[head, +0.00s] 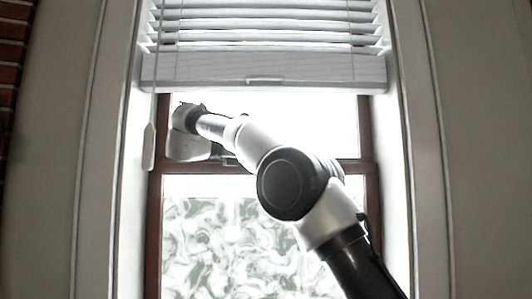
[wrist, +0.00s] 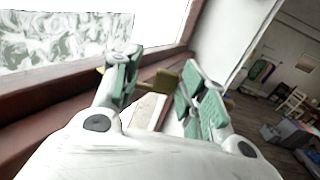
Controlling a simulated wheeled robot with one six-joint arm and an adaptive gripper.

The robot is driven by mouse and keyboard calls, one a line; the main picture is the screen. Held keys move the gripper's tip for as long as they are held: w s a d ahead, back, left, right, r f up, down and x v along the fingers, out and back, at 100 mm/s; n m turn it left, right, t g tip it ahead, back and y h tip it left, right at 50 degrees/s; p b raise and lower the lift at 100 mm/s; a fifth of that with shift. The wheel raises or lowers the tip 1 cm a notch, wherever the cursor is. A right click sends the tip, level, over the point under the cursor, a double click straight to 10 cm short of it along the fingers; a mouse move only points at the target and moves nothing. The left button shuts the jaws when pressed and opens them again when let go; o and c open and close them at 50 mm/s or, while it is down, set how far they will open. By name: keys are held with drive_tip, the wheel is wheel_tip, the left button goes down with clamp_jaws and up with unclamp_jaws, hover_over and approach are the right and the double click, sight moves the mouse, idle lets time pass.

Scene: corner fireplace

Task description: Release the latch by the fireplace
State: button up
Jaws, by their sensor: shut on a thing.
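The brass-coloured latch (wrist: 148,87) shows in the wrist view at the brown window frame (wrist: 60,105). It lies between the green-padded fingers of my gripper (wrist: 158,76). The gripper is shut on it, with the left finger on one side and the right finger on the other. The fingers hide part of the latch, so its exact turn cannot be told. In the head view my arm reaches up and left to the window's middle rail (head: 350,167). The latch cannot be made out clearly there.
A white blind (head: 265,72) hangs over the upper window, above my arm. A pale pull (head: 149,147) hangs at the left. White casing (head: 405,150) flanks the window; brick (head: 10,75) shows at far left. The wrist view shows a room with a chair (wrist: 291,101).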

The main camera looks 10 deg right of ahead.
drive_tip(key=shift+w+a+r+m+g+h, duration=0.15)
drive_tip(key=shift+w+a+m+g+h, duration=0.1)
drive_tip(key=shift+m+g, duration=0.4)
drive_tip(key=shift+w+a+r+m+g+h, duration=0.2)
drive_tip(key=shift+m+g, duration=0.15)
drive_tip(key=shift+g, duration=0.5)
drive_tip(key=shift+f, duration=0.1)
drive_tip(key=shift+s+a+f+m+g, duration=0.1)
drive_tip(key=shift+f+m+g, duration=0.2)
drive_tip(key=shift+f+g, duration=0.25)
